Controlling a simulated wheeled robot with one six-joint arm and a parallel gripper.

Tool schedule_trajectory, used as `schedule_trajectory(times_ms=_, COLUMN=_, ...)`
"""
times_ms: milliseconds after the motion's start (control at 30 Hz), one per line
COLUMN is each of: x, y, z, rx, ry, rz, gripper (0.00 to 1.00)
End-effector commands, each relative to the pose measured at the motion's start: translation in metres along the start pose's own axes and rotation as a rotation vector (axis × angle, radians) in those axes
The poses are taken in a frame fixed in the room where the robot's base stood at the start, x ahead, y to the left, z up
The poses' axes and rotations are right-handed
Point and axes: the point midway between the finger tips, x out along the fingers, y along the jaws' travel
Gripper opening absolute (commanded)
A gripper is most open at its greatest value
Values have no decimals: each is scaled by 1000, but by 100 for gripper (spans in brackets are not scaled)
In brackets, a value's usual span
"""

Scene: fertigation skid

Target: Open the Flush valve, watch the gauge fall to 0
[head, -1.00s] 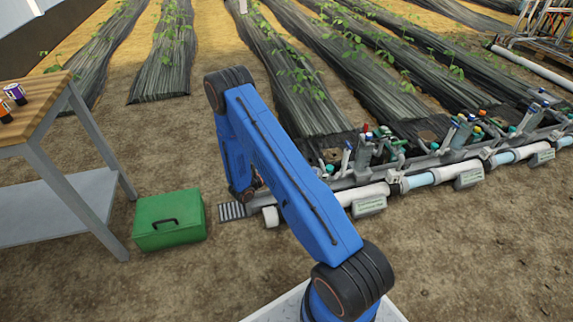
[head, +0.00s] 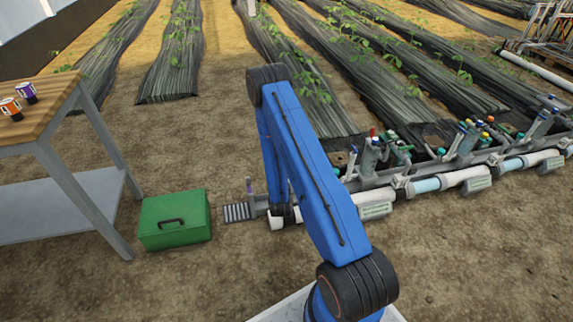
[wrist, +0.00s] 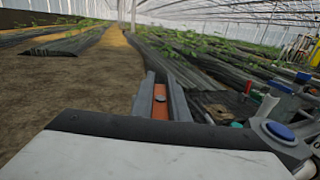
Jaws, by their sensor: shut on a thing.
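In the head view my blue arm reaches down to the left end of the skid's white pipe (head: 352,200); the arm hides the gripper and the handle there. The gauge and its reading cannot be made out in either view.
A blue-capped round fitting (wrist: 280,131) lies close right of the fingers. Valve clusters (head: 380,150) line the skid to the right. A drain grate (head: 237,212), a green box (head: 174,219) and a wooden-topped table (head: 50,105) stand left. Bare soil lies in front.

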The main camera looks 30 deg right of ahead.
Motion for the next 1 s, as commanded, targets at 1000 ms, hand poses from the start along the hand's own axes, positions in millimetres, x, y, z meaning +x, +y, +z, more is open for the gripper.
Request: schedule_trajectory(times_ms=1000, x=0, y=3, z=0, rx=0, ry=1, rz=65, gripper=33)
